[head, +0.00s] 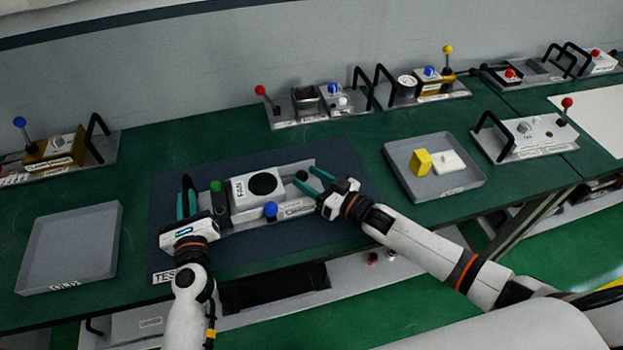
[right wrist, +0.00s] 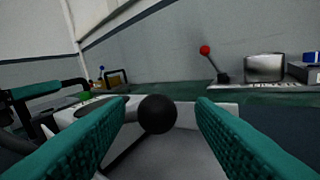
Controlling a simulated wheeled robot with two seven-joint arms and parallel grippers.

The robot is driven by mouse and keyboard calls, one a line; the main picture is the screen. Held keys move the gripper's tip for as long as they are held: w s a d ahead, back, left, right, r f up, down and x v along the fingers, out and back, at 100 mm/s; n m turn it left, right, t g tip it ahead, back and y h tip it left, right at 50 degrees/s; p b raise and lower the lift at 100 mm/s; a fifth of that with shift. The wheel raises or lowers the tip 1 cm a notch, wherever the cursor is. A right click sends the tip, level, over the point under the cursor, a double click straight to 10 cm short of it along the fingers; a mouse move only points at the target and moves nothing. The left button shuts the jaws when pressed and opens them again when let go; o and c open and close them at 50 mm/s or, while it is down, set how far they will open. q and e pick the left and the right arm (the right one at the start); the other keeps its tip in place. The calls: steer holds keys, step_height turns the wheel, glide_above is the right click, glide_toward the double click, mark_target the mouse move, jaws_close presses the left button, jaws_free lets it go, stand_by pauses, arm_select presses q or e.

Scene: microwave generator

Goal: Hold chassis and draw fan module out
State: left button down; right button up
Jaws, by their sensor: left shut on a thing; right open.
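The chassis (head: 228,223) is a grey open tray on the dark blue mat. The white fan module (head: 257,201), marked FAN with a round black grille, sits in its middle; it also shows at left in the right wrist view (right wrist: 72,121). A black ball knob (head: 301,176) is on the module's right side. My left gripper (head: 187,203) is shut on the black handle (head: 187,184) at the chassis's left end. My right gripper (head: 315,180) is open, and the black knob appears between its fingers in the right wrist view (right wrist: 157,114). Contact cannot be told.
A green knob (head: 215,186) and a blue knob (head: 270,209) stand by the module. An empty grey tray (head: 70,250) lies at left. Another tray (head: 462,180), holding a yellow block (head: 421,161) and a white piece, lies at right. Several fixtures with levers line the back.

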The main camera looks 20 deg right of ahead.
arm_select(q)
steer(key=shift+f, duration=0.35)
steer(key=shift+s, duration=0.1)
arm_select(e)
jaws_close()
arm_select(q)
steer(key=shift+a, duration=0.1)
arm_select(e)
steer(key=d, duration=0.7)
steer(key=shift+w+d, duration=0.2)
steer(key=shift+d, duration=0.15)
arm_select(q)
steer(key=shift+a, duration=0.15)
arm_select(e)
steer(key=shift+d, duration=0.25)
jaws_free()
steer(key=shift+d, duration=0.15)
arm_select(q)
steer(key=shift+d, duration=0.2)
arm_select(e)
steer(key=shift+s+a, duration=0.1)
steer(key=shift+a, duration=0.1)
